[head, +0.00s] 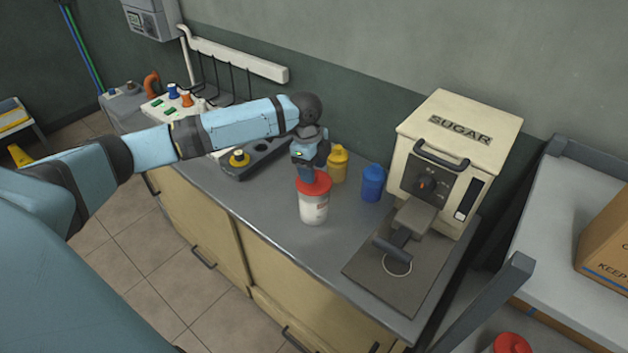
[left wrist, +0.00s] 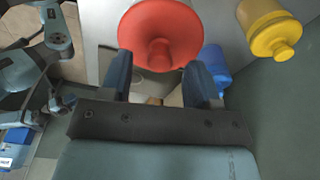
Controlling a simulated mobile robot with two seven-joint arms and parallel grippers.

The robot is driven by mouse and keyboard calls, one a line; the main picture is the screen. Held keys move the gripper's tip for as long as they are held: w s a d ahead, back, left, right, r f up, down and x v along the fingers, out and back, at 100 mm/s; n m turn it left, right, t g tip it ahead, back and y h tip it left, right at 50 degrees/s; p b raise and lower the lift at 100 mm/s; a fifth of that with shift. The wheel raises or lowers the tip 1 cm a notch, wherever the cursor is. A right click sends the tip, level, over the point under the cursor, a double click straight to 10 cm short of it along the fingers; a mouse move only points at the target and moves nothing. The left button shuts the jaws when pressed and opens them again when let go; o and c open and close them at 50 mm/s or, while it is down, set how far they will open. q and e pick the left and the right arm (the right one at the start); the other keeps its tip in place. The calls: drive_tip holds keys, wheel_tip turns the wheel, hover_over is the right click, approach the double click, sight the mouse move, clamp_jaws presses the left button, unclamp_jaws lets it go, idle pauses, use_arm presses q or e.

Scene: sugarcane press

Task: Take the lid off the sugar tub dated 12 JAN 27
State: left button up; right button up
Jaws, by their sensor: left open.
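A white tub (head: 314,210) with a red lid (head: 314,184) stands upright on the grey counter. A label shows on its side, but its date is too small to read. My left gripper (head: 308,172) is directly above the red lid, pointing down. In the left wrist view the red lid (left wrist: 160,35) with its round knob lies just beyond the two open fingers (left wrist: 160,82). The fingers look apart around the knob's near end; whether they touch it I cannot tell.
A yellow bottle (head: 338,164) and a blue bottle (head: 372,183) stand close behind the tub. A cream SUGAR machine (head: 450,165) is to the right. Another red lid (head: 511,343) shows at the bottom right. The counter's front left (head: 265,215) is clear.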

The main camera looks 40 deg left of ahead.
use_arm(q)
drive_tip(key=shift+f, duration=0.8)
drive_tip(key=c, duration=1)
drive_tip(key=shift+r, duration=0.2)
